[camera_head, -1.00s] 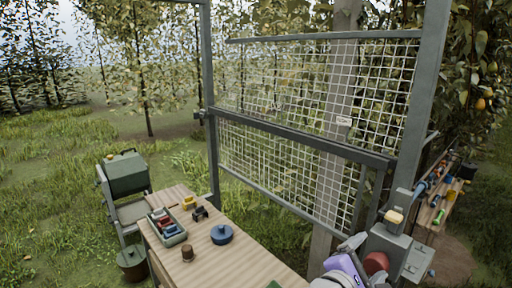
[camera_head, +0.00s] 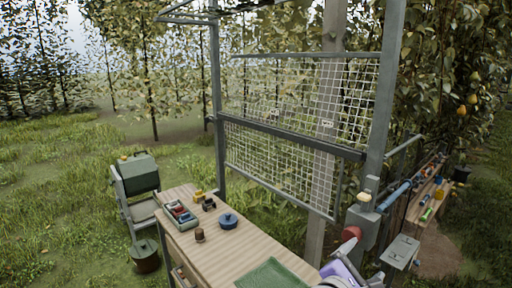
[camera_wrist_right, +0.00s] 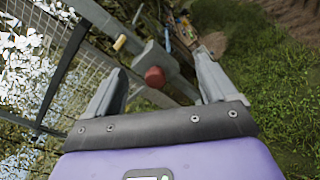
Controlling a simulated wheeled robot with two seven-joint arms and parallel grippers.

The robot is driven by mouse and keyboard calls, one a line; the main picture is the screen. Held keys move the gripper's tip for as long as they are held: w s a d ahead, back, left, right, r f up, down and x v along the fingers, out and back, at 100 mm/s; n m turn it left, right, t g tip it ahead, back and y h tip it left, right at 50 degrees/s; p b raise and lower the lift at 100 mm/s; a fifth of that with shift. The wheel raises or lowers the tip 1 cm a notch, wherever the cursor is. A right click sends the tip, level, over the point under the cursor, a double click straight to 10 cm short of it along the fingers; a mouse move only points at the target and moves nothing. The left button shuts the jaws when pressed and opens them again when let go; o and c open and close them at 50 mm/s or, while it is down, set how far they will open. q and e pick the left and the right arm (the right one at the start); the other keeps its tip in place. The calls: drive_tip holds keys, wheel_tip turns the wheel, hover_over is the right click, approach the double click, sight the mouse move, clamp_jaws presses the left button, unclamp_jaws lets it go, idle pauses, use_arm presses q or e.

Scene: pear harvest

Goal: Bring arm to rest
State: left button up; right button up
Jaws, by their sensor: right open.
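My right gripper (camera_wrist_right: 160,70) is open in the right wrist view, with its two grey fingers spread and nothing between them that it holds. A red knob (camera_wrist_right: 154,77) on a grey post shows beyond the gap between the fingers, and I cannot tell how far off it is. In the head view the purple body of my right gripper shows at the bottom edge, just below the red knob (camera_head: 351,233); its fingers are hard to make out there. My left gripper is in neither view.
A wooden table (camera_head: 245,249) bears a green mat (camera_head: 270,276), a blue lidded pot (camera_head: 228,221) and a tray (camera_head: 180,217). A framed wire mesh panel (camera_head: 290,110) stands behind it. A second bench (camera_head: 415,210) with tools is at the right.

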drive_tip(key=w+a+f+n+t+y, duration=0.1)
drive_tip(key=w+a+f+n+y, duration=0.15)
drive_tip(key=w+f+n, duration=0.45)
drive_tip(key=w+a+f+n+y, duration=0.2)
drive_tip(key=f+n+y, duration=0.2)
drive_tip(key=f+n, duration=0.65)
drive_tip(key=s+a+f+n+g+y, duration=0.1)
drive_tip(key=a+f+n+y, duration=0.1)
drive_tip(key=f+n, duration=0.45)
drive_tip(key=s+a+f+n+g+y, duration=0.1)
drive_tip(key=f+n+y, duration=0.1)
drive_tip(key=f+n, duration=0.45)
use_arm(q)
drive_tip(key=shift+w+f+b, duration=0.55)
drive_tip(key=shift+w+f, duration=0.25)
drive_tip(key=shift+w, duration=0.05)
use_arm(e)
drive_tip(key=s+a+f+n+g+y, duration=0.3)
drive_tip(key=s+f+n+g, duration=0.2)
drive_tip(key=s+f+n, duration=0.4)
drive_tip(key=s+a+f+n+g+y, duration=0.3)
drive_tip(key=s+f+n+g, duration=0.2)
drive_tip(key=s+f+n, duration=0.5)
drive_tip(key=s+f, duration=0.4)
drive_tip(key=s, duration=0.1)
drive_tip(key=shift+s+a+g, duration=0.2)
drive_tip(key=shift+a+g, duration=0.05)
drive_tip(key=shift+g, duration=0.05)
